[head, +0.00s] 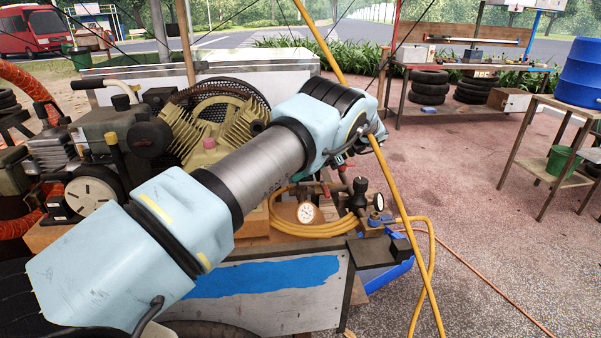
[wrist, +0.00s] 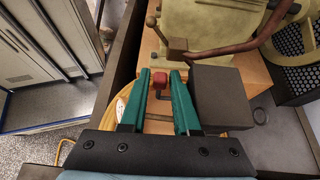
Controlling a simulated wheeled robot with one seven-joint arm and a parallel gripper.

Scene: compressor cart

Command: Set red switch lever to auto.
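The red switch lever (wrist: 159,80) shows in the wrist view, its red knob on a dark stem. My gripper (wrist: 161,73) has two green fingers, spread apart, with the red knob in the gap near their tips. Small gaps seem to remain on both sides, so I see no firm grip. A dark grey box (wrist: 221,97) stands just right of the right finger. In the head view my arm hides most of the lever area and the fingers. No auto marking is readable.
The compressor (head: 212,125) with its belt wheel stands on the cart. A pressure gauge (head: 306,212), coiled yellow hose (head: 335,229) and black-knobbed valve (head: 360,190) crowd the cart's right end. A copper pipe (wrist: 238,47) crosses beyond the fingers. Paved floor (head: 470,190) right of the cart is largely clear.

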